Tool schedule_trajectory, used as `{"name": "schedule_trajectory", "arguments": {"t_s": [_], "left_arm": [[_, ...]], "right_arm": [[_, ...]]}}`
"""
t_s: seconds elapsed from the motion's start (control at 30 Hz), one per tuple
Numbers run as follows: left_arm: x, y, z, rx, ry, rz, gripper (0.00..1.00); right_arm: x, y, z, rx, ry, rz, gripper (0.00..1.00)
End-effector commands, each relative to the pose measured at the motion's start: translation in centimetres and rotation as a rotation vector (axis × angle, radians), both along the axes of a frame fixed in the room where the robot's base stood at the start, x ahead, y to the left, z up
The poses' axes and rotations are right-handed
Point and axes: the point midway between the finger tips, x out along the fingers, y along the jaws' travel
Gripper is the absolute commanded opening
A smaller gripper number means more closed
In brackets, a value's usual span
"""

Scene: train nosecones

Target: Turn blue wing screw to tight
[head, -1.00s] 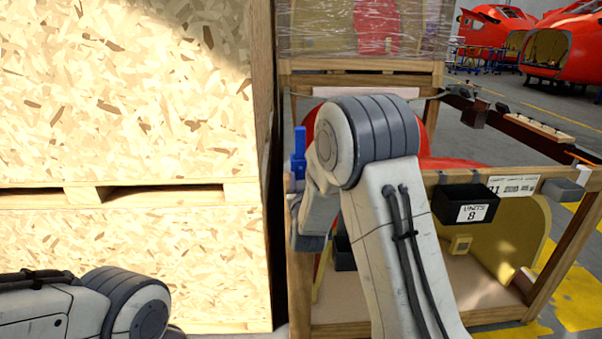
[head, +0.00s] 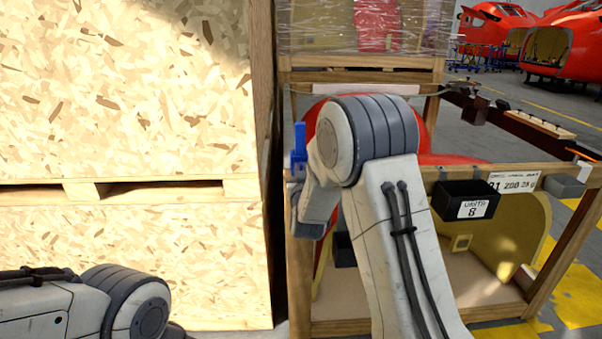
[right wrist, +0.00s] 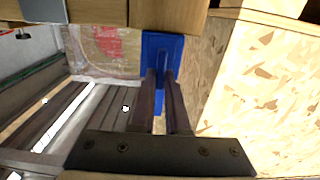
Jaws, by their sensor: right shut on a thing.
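The blue wing screw shows in the right wrist view (right wrist: 160,62) as an upright blue wing in front of a blue plate, below a wooden beam. My right gripper (right wrist: 160,78) is shut on its wing, with one dark finger on each side. In the head view a blue part (head: 299,150) stands upright at the left corner of the wooden crate frame, just left of my right wrist. My right arm hides most of that spot, and the fingertips cannot be made out there. My left gripper is out of view; only my left arm shows at lower left.
A tall chipboard crate (head: 120,95) fills the left, close beside the work spot. The wooden frame (head: 400,328) holds a red nosecone (head: 312,118) and carries a black bin (head: 465,200) and a grey bin (head: 563,188). A wrapped crate (head: 365,30) stands behind. Floor is open at right.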

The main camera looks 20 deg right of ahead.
Motion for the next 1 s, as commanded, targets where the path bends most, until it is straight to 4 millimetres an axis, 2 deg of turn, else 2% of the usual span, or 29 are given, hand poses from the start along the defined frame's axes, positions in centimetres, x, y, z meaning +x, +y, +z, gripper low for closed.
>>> {"name": "schedule_trajectory", "arguments": {"t_s": [0.03,0.27,0.3,0.37,0.4,0.77,0.87,1.0], "left_arm": [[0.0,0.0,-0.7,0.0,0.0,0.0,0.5],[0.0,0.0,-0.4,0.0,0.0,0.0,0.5],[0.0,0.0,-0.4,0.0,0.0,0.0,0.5],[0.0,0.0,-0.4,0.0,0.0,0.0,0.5],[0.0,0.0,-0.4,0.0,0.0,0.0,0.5],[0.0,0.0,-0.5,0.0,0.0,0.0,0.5],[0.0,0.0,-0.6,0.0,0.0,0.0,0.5],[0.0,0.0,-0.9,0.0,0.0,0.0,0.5]], "right_arm": [[0.0,0.0,-0.2,0.019,-0.009,-0.001,0.0],[0.0,0.0,0.0,0.03,-0.01,0.0,0.0],[0.0,0.0,0.0,0.03,-0.01,-0.001,0.16],[0.0,0.0,0.0,0.03,-0.01,0.0,0.39],[0.0,0.0,0.0,0.03,-0.01,0.0,0.42],[-0.4,0.1,0.0,0.029,-0.009,0.0,0.42],[-1.6,0.5,0.0,0.029,-0.008,0.001,0.42],[-4.2,1.2,-0.1,0.029,-0.008,0.001,0.42]]}}
